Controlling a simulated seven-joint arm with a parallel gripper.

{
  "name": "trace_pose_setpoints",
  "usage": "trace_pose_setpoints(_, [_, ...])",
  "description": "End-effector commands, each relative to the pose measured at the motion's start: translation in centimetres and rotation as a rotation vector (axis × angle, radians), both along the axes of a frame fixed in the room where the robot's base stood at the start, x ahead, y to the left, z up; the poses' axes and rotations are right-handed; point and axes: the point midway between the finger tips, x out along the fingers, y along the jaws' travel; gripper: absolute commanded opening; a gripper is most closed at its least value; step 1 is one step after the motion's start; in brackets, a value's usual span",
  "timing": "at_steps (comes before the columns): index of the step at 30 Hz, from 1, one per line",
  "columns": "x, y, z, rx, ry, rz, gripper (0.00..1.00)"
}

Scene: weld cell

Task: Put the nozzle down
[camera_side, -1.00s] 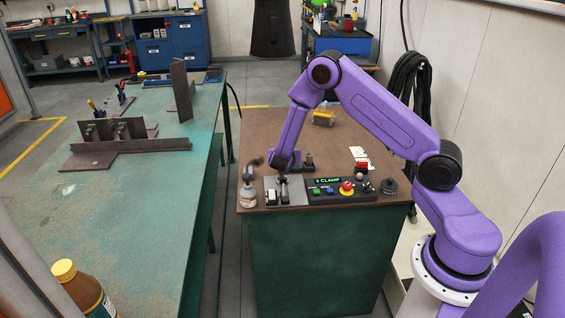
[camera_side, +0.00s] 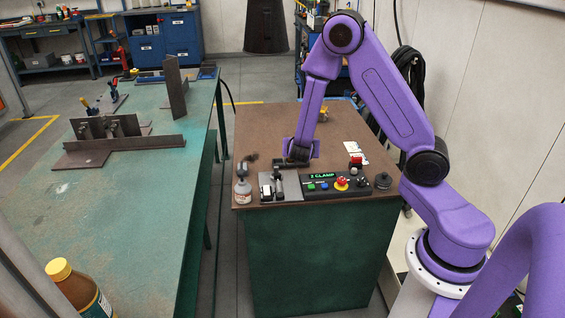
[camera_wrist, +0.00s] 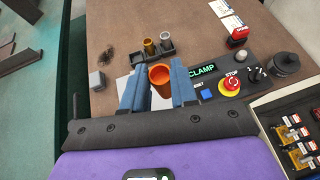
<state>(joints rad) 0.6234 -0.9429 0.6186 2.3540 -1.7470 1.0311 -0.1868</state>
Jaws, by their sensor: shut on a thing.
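In the wrist view an orange-copper nozzle (camera_wrist: 161,82) stands between the two blue fingers of my gripper (camera_wrist: 157,88). The fingers are shut on it and its open round end shows. Just beyond it is a dark holder (camera_wrist: 153,57) with a brass nozzle (camera_wrist: 150,46) and a grey one (camera_wrist: 165,40) upright in it. In the side view my gripper (camera_side: 297,158) is low over the brown bench top, behind the control panel. The held nozzle is too small to make out there, and I cannot tell whether its lower end touches anything.
The control panel (camera_wrist: 232,76) with a red stop button (camera_wrist: 232,82) lies right of my gripper. A small bottle (camera_side: 242,190) stands at the bench's left front. Cards (camera_side: 356,149) lie behind the panel. The middle of the brown bench (camera_side: 265,125) is clear.

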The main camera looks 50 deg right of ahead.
Motion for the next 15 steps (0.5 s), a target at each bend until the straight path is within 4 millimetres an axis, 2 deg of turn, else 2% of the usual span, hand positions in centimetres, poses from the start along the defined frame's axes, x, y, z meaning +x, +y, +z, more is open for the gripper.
trace_pose_setpoints(6, [2.0, -2.2, -0.1, -0.001, -0.001, -0.001, 0.0])
trace_pose_setpoints(15, [3.3, -4.0, -0.2, -0.003, 0.0, 0.001, 0.0])
